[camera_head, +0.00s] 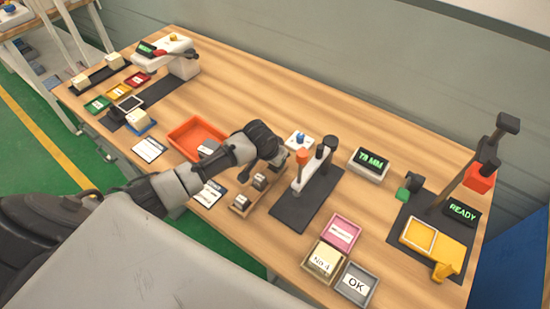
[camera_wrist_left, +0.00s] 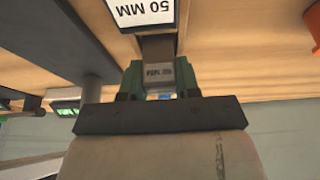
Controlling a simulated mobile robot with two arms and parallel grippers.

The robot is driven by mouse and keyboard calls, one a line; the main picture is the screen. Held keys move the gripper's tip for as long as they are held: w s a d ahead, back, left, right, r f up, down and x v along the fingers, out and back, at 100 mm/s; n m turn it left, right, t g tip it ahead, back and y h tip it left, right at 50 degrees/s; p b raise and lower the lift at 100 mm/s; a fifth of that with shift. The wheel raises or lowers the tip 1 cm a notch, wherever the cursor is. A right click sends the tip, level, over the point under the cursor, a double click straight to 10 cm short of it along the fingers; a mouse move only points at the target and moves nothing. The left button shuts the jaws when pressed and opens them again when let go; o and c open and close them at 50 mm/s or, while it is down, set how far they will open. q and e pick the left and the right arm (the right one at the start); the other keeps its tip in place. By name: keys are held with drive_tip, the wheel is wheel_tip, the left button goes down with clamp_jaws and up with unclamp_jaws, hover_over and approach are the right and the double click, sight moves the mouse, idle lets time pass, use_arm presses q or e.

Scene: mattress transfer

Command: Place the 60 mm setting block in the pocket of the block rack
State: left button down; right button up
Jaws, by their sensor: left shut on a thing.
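A wooden block rack (camera_head: 237,209) stands near the front edge of the table, left of the dark stand mat. Small metal setting blocks sit in it, one near the middle (camera_head: 260,181) and one at the near end (camera_head: 241,203). My left gripper (camera_head: 276,160) is over the rack's far end. In the left wrist view the green-padded fingers (camera_wrist_left: 160,78) are shut on a small grey block (camera_wrist_left: 159,71) with a label too small to read surely. A white label reading 50 MM (camera_wrist_left: 143,13) shows just beyond it. Whether the held block touches the pocket is unclear. My right gripper is out of view.
A gauge stand on a dark mat (camera_head: 294,213) is close right of the rack. An orange tray (camera_head: 187,139) lies left, partly behind my arm. A display reading 78 MM or similar (camera_head: 371,160) stands behind. Pink (camera_head: 338,246) and grey (camera_head: 345,288) trays are front right.

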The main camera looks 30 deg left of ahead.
use_arm(q)
drive_tip(key=c, duration=1.2)
unclamp_jaws()
drive_tip(key=shift+f, duration=0.15)
drive_tip(key=o, duration=0.4)
drive_tip(key=v, duration=1.2)
drive_tip(key=shift+r, duration=0.25)
